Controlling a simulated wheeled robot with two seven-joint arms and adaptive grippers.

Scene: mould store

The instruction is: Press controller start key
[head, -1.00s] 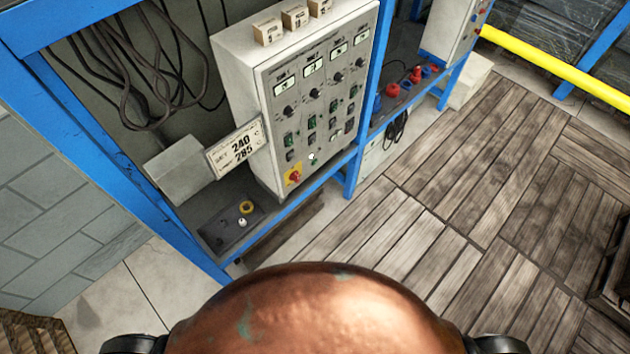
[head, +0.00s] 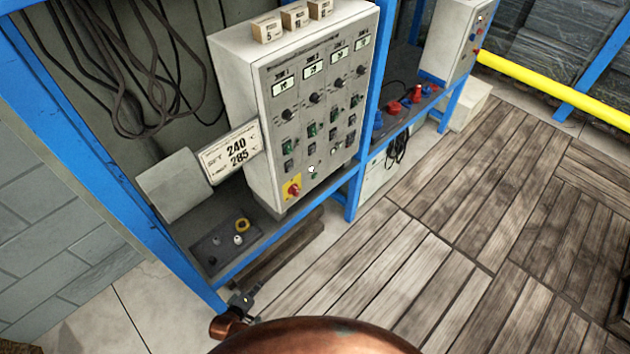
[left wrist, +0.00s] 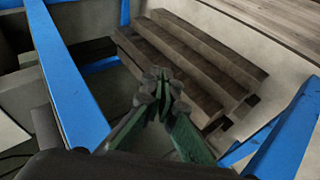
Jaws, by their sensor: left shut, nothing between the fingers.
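The controller (head: 283,135) is a pale cabinet in a blue frame. Its grey front carries several zone displays, black knobs and green and dark switches. A red rotary switch on a yellow plate (head: 292,188) sits at its lower left corner. A small white button (head: 311,169) and a small green one (head: 313,177) are low on the front; I cannot read which is the start key. My left gripper (head: 248,294) is below the cabinet, apart from it and in front of the shelf edge. In the left wrist view its fingertips (left wrist: 160,86) meet with nothing between them.
A sign reading 240 and 285 (head: 231,152) juts out left of the cabinet. A small control box (head: 225,246) with a yellow-ringed button lies on the shelf. Blue posts (head: 364,120) flank the cabinet. Dark wooden beams (left wrist: 190,70) lie below. The plank floor to the right is clear.

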